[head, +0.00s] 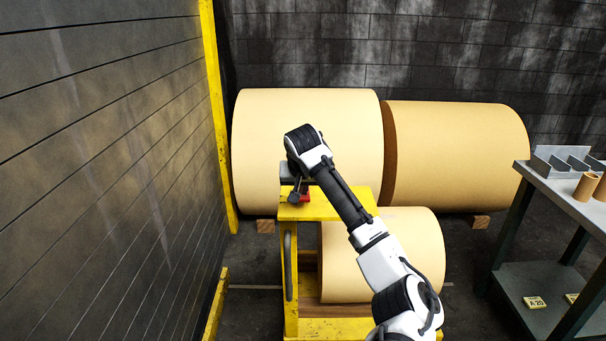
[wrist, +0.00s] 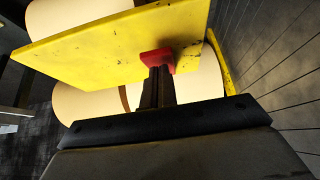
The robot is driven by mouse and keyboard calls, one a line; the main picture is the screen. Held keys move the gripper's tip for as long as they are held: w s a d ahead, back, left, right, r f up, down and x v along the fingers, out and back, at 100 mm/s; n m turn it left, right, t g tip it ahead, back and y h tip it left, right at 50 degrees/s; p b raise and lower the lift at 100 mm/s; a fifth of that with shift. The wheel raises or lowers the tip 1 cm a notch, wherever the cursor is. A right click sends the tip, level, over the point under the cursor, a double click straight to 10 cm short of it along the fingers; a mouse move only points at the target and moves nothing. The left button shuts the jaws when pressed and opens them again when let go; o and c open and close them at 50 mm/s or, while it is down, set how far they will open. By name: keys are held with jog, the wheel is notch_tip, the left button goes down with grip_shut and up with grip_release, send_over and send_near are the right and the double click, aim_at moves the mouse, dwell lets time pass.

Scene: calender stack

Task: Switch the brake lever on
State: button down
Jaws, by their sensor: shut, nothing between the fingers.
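A small red part (head: 305,193), which looks like the brake lever, sits on the flat top of a yellow stand (head: 330,209). In the wrist view the red part (wrist: 157,57) shows just beyond my fingertips, against the yellow plate (wrist: 110,45). My gripper (wrist: 158,72) is shut and empty, its dark fingers together. I cannot tell if the fingertips touch the red part. In the head view my arm reaches over the stand from the lower right, and my wrist hides part of the area behind. The lever's lower part and its position are not clear.
Large tan paper rolls (head: 305,125) lie at the back, with a smaller roll (head: 395,255) beside the stand. A dark panelled wall (head: 110,160) with a yellow post (head: 217,110) stands close on the left. A grey table (head: 560,190) with trays and cardboard tubes is at the right.

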aim_at(303, 201)
jog(key=shift+s+f, duration=0.1)
jog(key=shift+f, duration=0.2)
jog(key=shift+f+b, duration=0.1)
jog(key=shift+b, duration=0.45)
jog(key=shift+s+t, duration=0.1)
jog(key=shift+t, duration=0.2)
jog(key=shift+f+b, duration=0.1)
jog(key=shift+b, duration=0.4)
jog(key=f+t+b, duration=0.1)
jog(key=b, duration=0.1)
jog(key=s+f+t+b, duration=0.1)
jog(key=b, duration=0.2)
jog(key=shift+t, duration=0.3)
jog(key=t+b, duration=0.1)
jog(key=b, duration=0.2)
jog(key=shift+s+f+t, duration=0.25)
jog(key=shift+f+t, duration=0.05)
jog(key=shift+t, duration=0.1)
jog(key=shift+s+t+b, duration=0.1)
jog(key=shift+t+b, duration=0.4)
jog(key=shift+b, duration=0.45)
